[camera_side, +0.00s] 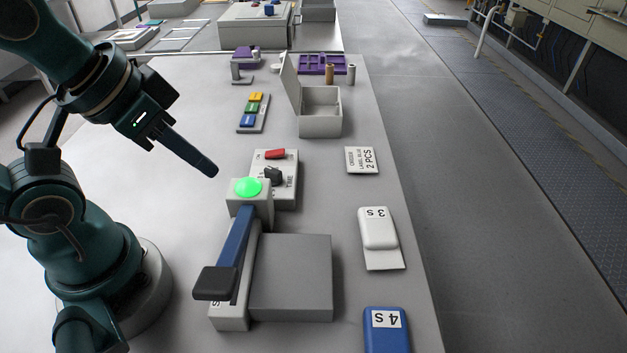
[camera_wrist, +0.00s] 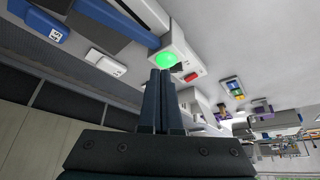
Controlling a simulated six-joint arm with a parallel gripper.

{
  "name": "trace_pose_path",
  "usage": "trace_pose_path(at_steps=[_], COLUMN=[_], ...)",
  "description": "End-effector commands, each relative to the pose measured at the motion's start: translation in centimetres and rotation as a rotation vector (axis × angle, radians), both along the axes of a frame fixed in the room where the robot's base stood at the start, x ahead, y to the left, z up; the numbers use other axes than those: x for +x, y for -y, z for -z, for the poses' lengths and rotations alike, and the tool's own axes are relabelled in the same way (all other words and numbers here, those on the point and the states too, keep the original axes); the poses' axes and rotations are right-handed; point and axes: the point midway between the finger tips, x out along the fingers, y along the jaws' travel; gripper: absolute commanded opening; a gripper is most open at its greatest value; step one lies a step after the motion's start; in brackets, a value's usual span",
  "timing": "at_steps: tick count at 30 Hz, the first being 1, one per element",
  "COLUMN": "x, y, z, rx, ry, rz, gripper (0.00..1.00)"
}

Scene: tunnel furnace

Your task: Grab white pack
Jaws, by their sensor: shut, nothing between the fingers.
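A white pack (camera_side: 378,228) marked "3 S" lies on a white card near the right edge of the table. It also shows in the wrist view (camera_wrist: 105,62) at the upper left. My gripper (camera_side: 213,171) is shut and empty, held in the air above the table, left of the grey box with the lit green button (camera_side: 247,187). The gripper is well apart from the white pack. In the wrist view its two fingers (camera_wrist: 160,78) lie together, with the green light just beyond their tips.
A blue pack (camera_side: 386,330) marked "4 S" lies at the front right. A sealer with a blue lever (camera_side: 234,240) and a grey block (camera_side: 290,277) stand left of the packs. An order card (camera_side: 362,160) and an open-lidded box (camera_side: 320,122) are farther back.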

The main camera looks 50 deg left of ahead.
Motion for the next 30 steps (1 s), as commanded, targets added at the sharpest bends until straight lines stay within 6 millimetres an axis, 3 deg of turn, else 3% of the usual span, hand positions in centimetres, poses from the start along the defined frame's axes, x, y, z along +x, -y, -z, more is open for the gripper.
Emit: trace_pose_path(at_steps=[2, 10, 19, 22, 26, 30], x=[0.0, 0.0, 0.1, 1.3, 5.7, 11.2], y=[0.0, 0.0, 0.0, 0.3, 1.8, 3.2], z=[0.0, 0.0, 0.0, -0.9, -6.2, -14.0], rx=[0.0, 0.0, -0.014, -0.085, -0.365, -0.803], ry=[0.0, 0.0, 0.004, 0.069, 0.299, 0.502], rz=[0.0, 0.0, -0.026, -0.119, -0.333, -0.578], gripper=[0.0, 0.99, 1.0, 1.0, 1.0, 1.0])
